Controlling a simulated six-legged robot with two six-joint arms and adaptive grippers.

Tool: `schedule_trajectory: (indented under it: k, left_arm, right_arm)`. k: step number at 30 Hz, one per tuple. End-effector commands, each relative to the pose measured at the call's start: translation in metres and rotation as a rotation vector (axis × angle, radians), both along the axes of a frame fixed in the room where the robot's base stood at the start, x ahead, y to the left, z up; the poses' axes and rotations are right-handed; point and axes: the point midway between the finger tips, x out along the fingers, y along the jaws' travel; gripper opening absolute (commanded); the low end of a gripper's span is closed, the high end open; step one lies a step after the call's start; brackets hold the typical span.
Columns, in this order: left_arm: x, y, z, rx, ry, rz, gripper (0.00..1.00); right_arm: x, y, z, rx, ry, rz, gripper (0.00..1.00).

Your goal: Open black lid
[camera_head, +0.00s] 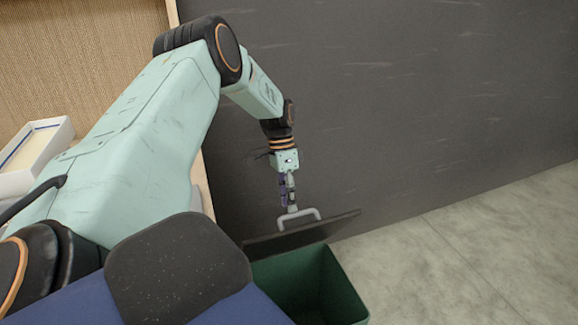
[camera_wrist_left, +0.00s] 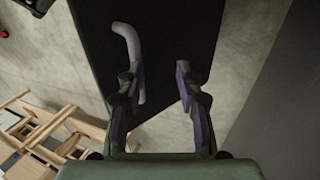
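The black lid (camera_head: 305,234) is tilted up over a dark green bin (camera_head: 345,290), and part of the bin's inside shows below it. A light grey handle (camera_head: 300,216) stands on the lid. My left gripper (camera_head: 290,198) is at the handle. In the left wrist view, my left gripper (camera_wrist_left: 158,82) has its fingers apart, with the lid (camera_wrist_left: 170,40) behind them. The handle (camera_wrist_left: 132,48) lies by the left finger; whether they touch is unclear. My right gripper is not in view.
A dark wall (camera_head: 400,90) stands behind the bin. Grey floor (camera_head: 480,240) is clear to the right. A white tray (camera_head: 35,150) sits at the far left. Wooden chair frames (camera_wrist_left: 40,130) show at lower left in the wrist view.

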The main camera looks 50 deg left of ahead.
Motion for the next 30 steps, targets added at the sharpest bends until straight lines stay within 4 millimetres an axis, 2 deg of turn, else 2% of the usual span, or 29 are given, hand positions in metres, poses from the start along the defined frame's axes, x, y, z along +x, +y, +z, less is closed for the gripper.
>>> schedule_trajectory:
  k: [8, 30]
  left_arm:
    - [0.002, 0.002, 0.002, 0.0, -0.001, 0.0, 0.36]
    - [0.015, 0.033, 0.031, 0.001, -0.001, 0.0, 0.36]
  right_arm:
    - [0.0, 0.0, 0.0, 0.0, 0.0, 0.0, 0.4]
    - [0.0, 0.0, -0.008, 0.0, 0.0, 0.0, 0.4]
